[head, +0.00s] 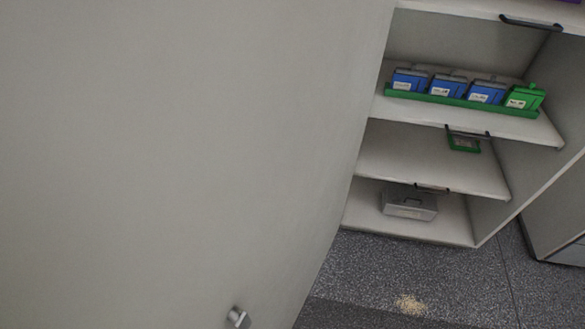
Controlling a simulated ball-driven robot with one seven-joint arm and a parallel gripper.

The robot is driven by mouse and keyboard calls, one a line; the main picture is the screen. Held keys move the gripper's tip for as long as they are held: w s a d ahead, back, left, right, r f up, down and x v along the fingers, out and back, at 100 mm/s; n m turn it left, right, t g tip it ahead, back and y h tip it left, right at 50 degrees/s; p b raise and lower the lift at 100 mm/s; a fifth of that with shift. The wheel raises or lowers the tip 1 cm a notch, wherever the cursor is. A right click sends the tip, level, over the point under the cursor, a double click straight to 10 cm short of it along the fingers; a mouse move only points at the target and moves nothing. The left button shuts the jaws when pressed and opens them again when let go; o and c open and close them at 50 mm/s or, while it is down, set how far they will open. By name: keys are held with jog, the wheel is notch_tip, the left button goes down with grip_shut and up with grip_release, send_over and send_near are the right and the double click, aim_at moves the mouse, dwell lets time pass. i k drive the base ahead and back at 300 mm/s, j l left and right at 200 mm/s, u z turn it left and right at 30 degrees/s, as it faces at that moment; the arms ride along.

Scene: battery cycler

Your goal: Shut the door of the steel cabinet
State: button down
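The large grey panel (180,150) fills the left half of the head view and looks like the cabinet door, standing open. A small metal knob or handle (237,317) shows on it near the bottom edge of the picture. The steel cabinet (507,165) stands behind it at the right, with its shelves exposed. The door hides the cabinet's left side. My gripper is not in view.
One shelf holds a green tray (445,99) with several blue and green boxes. A green item (463,145) and a grey case (409,204) sit on lower shelves. Dark floor (440,270) in front is open, with a pale spill (410,304). Another cabinet (560,220) stands at right.

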aim_at(165, 163)
jog(key=k+j, duration=0.1)
jog(key=j, duration=0.25)
jog(key=j+z, duration=0.1)
jog(key=j, duration=0.3)
jog(key=i+j, duration=0.2)
jog(key=j, duration=0.15)
jog(key=i+j+z, duration=0.15)
jog(key=j, duration=0.2)
jog(key=k, duration=0.35)
jog(key=k+j, duration=0.1)
jog(key=j, duration=0.95)
jog(key=j+u, duration=0.45)
jog(key=i+j, duration=0.05)
